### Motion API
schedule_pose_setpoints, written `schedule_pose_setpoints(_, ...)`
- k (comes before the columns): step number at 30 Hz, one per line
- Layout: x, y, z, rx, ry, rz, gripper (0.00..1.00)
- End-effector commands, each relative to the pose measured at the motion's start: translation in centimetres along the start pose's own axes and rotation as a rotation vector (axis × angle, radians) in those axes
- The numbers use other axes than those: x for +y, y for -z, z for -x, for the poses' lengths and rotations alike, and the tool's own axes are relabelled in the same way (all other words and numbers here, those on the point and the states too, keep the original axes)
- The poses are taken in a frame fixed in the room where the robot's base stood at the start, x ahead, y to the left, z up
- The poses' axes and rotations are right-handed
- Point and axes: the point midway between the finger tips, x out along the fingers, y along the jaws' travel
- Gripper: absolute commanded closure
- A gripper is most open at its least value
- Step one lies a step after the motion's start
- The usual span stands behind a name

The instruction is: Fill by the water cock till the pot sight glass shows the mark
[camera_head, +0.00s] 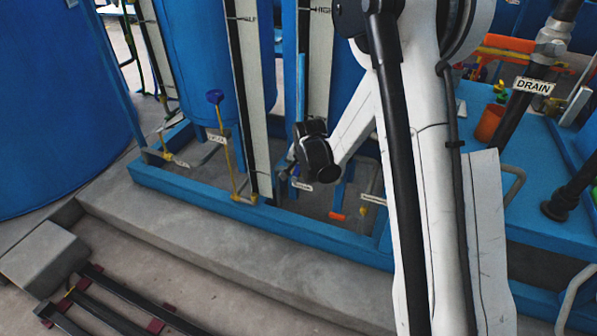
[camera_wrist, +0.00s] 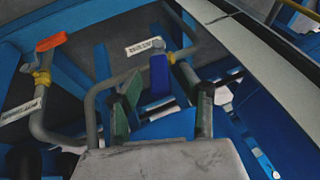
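My gripper (camera_wrist: 163,112) is open in the wrist view, with green-padded fingers set apart. A blue valve lever (camera_wrist: 159,77) on a grey pipe shows between and beyond the fingers; I see no clear contact. In the head view, my wrist hides most of the gripper low by the blue frame. A tall white gauge strip (camera_head: 250,90) has a mark near its top, and a second strip (camera_head: 318,75) has a mark labelled HIGH. The label (camera_wrist: 145,46) by the blue lever is too small to read, so I cannot confirm which cock it names. No water level is discernible.
An orange-handled valve (camera_wrist: 51,42) is left of the blue lever. A blue base frame (camera_head: 245,215) edges the pipework. The concrete step (camera_head: 220,245) in front is clear.

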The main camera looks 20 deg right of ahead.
Motion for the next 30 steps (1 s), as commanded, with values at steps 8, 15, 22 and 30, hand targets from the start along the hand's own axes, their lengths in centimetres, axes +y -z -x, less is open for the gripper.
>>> schedule_pose_setpoints(8,0.0,0.01,-0.8,0.0,0.0,0.0,0.62)
schedule_pose_setpoints(15,-0.01,0.01,-0.76,0.0,0.0,0.0,0.75)
schedule_pose_setpoints(22,-0.01,0.01,-0.76,0.0,0.0,0.0,1.0)
schedule_pose_setpoints(30,0.24,0.35,-0.78,0.002,-0.012,-0.002,1.0)
